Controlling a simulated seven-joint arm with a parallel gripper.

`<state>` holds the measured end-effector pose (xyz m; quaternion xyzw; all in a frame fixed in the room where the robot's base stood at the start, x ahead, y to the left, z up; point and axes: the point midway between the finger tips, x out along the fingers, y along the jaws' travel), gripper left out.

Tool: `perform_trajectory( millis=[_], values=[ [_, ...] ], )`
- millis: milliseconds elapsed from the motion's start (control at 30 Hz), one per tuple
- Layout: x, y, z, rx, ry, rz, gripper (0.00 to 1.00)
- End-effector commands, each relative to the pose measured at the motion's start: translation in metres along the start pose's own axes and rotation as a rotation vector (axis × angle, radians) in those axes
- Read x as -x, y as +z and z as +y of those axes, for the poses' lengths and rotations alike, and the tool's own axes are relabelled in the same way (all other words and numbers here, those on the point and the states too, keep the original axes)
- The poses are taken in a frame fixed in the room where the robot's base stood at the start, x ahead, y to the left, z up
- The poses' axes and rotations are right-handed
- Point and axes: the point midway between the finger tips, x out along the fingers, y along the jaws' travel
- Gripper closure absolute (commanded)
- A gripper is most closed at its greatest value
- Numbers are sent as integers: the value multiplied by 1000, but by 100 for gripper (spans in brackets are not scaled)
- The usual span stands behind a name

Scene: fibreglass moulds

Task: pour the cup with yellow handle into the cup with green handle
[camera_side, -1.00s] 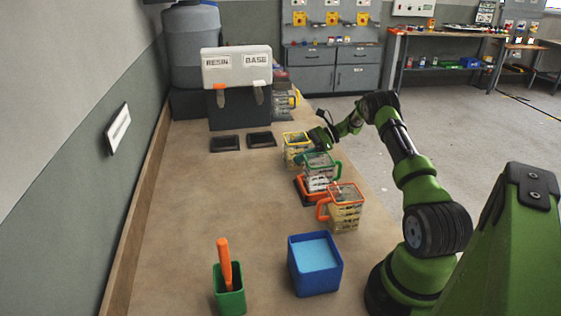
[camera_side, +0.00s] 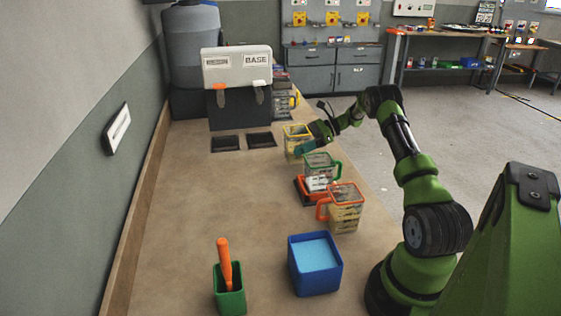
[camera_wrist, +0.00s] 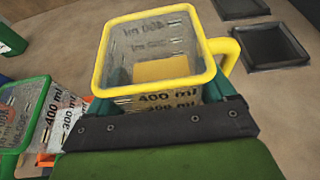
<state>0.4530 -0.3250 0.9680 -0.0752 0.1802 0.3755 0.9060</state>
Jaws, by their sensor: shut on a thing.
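The cup with yellow handle (camera_wrist: 160,72) fills the middle of the wrist view, its yellow handle to the right and a yellowish content inside. It also shows in the side view (camera_side: 296,137), beyond the green cup. My gripper (camera_side: 303,150) is shut on the yellow-handled cup; its teal fingers (camera_wrist: 170,90) lie on both sides of it. The cup looks about upright. The cup with green handle (camera_side: 318,171) stands on an orange-edged scale, apart from the yellow cup and nearer the side camera. It shows at the left of the wrist view (camera_wrist: 38,112).
A cup with orange handle (camera_side: 345,210) stands close in front of the scale (camera_side: 304,192). A blue container (camera_side: 315,264) and a green holder with an orange-handled tool (camera_side: 229,285) are nearer. Two dark square trays (camera_side: 226,143) lie behind on the left. The table's left middle is clear.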

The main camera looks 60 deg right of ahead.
Motion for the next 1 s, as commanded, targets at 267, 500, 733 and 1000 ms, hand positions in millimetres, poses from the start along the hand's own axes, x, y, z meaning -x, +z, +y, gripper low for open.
perform_trajectory(
  millis=[267,500,733,1000],
  values=[
    [22,53,-1,4,-3,-2,59],
    [39,85,32,26,66,-2,59],
    [54,91,89,84,207,-2,59],
    [55,90,98,100,242,-2,59]
  ],
)
